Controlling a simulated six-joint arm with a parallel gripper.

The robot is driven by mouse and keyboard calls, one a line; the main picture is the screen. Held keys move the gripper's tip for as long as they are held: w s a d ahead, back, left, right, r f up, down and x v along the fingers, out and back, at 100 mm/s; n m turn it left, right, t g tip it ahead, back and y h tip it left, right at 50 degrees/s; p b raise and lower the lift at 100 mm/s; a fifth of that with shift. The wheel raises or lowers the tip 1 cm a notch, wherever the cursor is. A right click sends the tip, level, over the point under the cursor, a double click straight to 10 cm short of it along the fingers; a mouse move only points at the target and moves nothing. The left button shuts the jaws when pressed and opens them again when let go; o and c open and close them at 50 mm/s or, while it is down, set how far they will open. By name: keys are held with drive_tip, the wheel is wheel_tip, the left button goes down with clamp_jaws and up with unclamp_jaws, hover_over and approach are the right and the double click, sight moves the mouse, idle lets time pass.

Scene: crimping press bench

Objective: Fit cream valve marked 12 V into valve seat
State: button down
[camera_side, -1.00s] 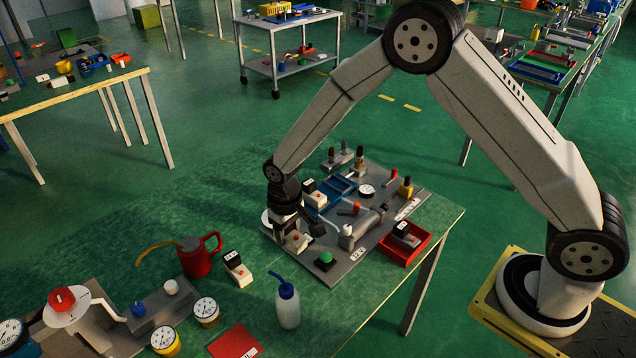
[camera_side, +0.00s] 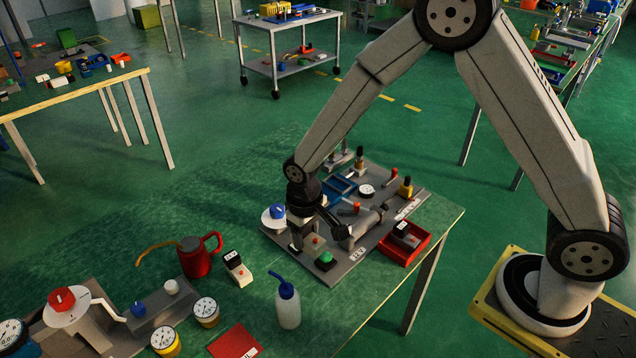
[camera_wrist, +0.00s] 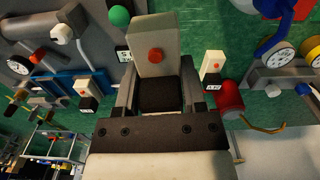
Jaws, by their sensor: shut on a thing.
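My gripper (camera_side: 306,230) is shut on a cream valve (camera_side: 314,245) with a red button, over the front left of the grey plate (camera_side: 345,268). In the wrist view my gripper (camera_wrist: 157,98) has its two fingers on either side of the black lower part of the valve (camera_wrist: 152,40). The valve is close to the green dome (camera_side: 325,258). I cannot tell whether it touches the plate. Its 12 V marking cannot be read. The valve seat cannot be made out and may be hidden beneath the valve or gripper.
Another cream and black valve (camera_side: 237,267) lies on the green table, left of the plate. A red tray (camera_side: 424,247) holds a dark part at right. A blue knob (camera_side: 277,211) on a white disc stands left of my gripper. A bottle (camera_side: 288,308) stands in front.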

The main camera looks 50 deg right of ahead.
drive_tip(key=shift+w+d, duration=0.2)
drive_tip(key=shift+w, duration=0.2)
drive_tip(key=shift+m, duration=0.3)
drive_tip(key=w+d, duration=0.4)
drive_tip(key=d, duration=0.2)
drive_tip(key=w+d+f, duration=0.1)
drive_tip(key=w+d, duration=0.4)
drive_tip(key=d, duration=0.1)
drive_tip(key=w+d, duration=0.5)
drive_tip(key=d, duration=0.2)
drive_tip(key=shift+w+f, duration=0.25)
drive_tip(key=shift+f, duration=0.1)
hover_over(336, 184)
drive_tip(key=shift+f, duration=0.2)
drive_tip(key=shift+f, duration=0.25)
drive_tip(key=shift+f, duration=2.7)
drive_tip(key=shift+f, duration=1.05)
